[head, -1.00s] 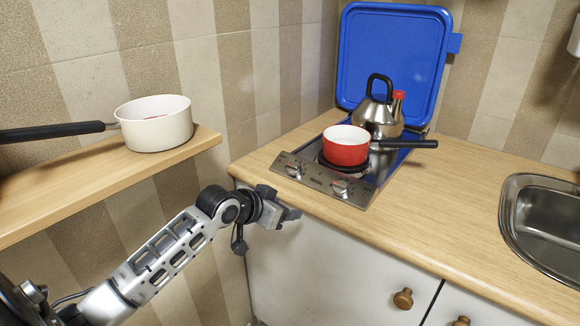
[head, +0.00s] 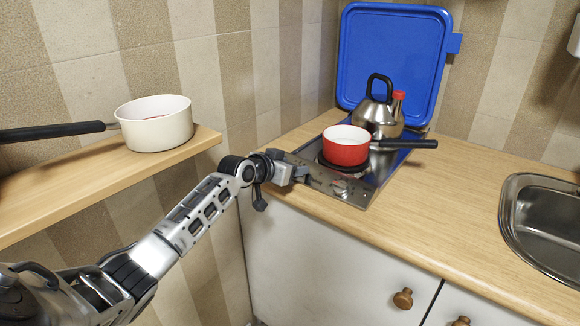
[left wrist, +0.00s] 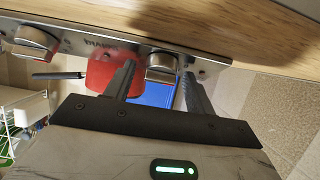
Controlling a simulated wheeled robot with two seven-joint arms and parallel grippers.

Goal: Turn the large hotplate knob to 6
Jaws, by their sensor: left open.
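The hob's steel front panel (head: 352,200) carries two knobs. The right knob (head: 340,187) shows in the head view; the left one is hidden by my left gripper (head: 303,172). In the left wrist view, which looks upside down, one knob (left wrist: 162,66) sits between the open fingertips of my left gripper (left wrist: 160,82). The other knob (left wrist: 36,40) is off to the left there. I cannot tell whether the fingers touch the knob, and the dial numbers are unreadable. My right gripper is not in view.
A red saucepan (head: 346,146) stands on the front hotplate, its handle pointing right. A kettle (head: 380,118) stands behind it, before the raised blue lid (head: 392,55). A shelf (head: 70,188) with a white pan (head: 154,124) is at left. The counter (head: 440,210) right of the hob is clear.

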